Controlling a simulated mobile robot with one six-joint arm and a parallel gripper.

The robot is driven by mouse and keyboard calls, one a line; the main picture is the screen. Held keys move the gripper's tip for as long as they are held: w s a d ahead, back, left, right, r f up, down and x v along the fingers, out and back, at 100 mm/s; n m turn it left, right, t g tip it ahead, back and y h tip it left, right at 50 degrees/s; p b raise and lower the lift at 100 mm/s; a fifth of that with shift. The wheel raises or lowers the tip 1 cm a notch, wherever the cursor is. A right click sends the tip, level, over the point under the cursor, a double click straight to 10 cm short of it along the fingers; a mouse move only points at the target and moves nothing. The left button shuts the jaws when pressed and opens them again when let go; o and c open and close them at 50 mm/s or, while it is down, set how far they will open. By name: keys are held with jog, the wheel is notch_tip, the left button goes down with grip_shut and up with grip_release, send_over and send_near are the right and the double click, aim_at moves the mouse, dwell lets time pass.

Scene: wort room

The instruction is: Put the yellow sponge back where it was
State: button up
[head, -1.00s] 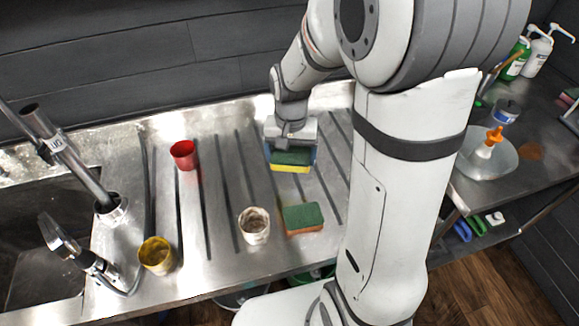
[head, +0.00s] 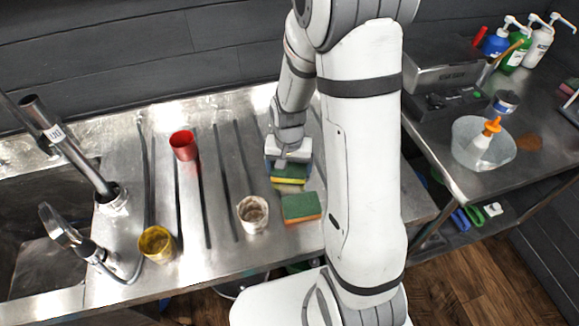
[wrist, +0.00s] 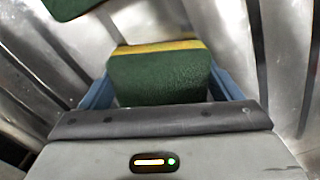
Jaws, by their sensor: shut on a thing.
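The yellow sponge (head: 289,180) with a green scouring top is held in my gripper (head: 289,176), low over the ribbed steel drainboard (head: 222,225). In the wrist view its green face and yellow edge (wrist: 158,47) show between the blue fingers, which press its two sides. I cannot tell whether its underside touches the drainboard. A second sponge, orange with a green top (head: 301,207), lies on the drainboard just in front of the held one. A green corner of a sponge (wrist: 72,5) also shows at the wrist view's upper left.
A white cup (head: 253,214), a red cup (head: 184,145) and a yellow cup (head: 157,244) stand to the left. The sink tap (head: 75,160) is farther left. A side table (head: 455,165) at right bears a basin (head: 468,150) and bottles. The drainboard behind the sponges is clear.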

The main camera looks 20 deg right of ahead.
aim_at(289, 168)
jog(key=shift+f, duration=0.15)
jog(key=o, duration=0.8)
notch_tip(289, 168, up, 12)
jog(key=r, duration=0.1)
jog(key=s+r+n+t, duration=0.1)
jog(key=s+r+n, duration=0.1)
jog(key=s+r, duration=0.2)
jog(key=s+r+n+t, duration=0.2)
jog(key=s+r, duration=0.2)
jog(key=s, duration=0.6)
jog(key=shift+r, duration=0.25)
jog(key=shift+d, duration=0.1)
